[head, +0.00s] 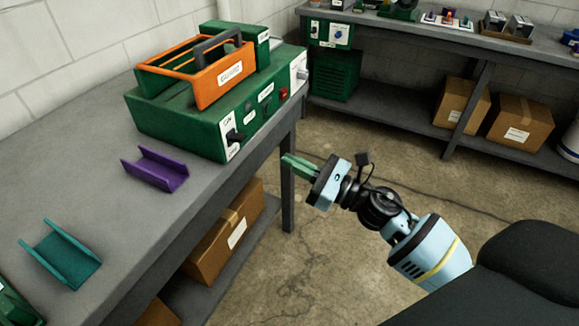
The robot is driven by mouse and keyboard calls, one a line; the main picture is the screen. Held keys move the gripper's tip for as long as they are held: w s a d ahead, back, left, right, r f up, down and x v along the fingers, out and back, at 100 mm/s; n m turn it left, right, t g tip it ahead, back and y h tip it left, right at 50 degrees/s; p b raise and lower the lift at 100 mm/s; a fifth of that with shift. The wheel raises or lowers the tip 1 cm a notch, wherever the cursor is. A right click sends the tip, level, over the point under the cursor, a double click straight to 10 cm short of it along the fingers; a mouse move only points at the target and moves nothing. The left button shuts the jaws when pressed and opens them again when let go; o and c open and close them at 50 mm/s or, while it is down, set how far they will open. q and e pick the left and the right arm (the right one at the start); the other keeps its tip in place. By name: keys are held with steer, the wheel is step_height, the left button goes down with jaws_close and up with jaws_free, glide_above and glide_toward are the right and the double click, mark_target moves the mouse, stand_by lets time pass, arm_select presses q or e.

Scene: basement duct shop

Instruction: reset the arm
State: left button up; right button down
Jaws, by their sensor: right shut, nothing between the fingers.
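My right arm comes in from the lower right, light blue and black. My right gripper (292,161) has green fingers, shut with nothing between them. It hangs over the floor just off the edge of the grey bench, in front of the green machine (180,125). It looks apart from the bench and the machine, though the exact gap is hard to judge. My left gripper is not in view.
An orange guard (222,83) sits on the machine. A purple channel piece (155,168) and a teal one (60,256) lie on the grey bench (120,220). A second bench (420,42) stands behind; the floor between is clear.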

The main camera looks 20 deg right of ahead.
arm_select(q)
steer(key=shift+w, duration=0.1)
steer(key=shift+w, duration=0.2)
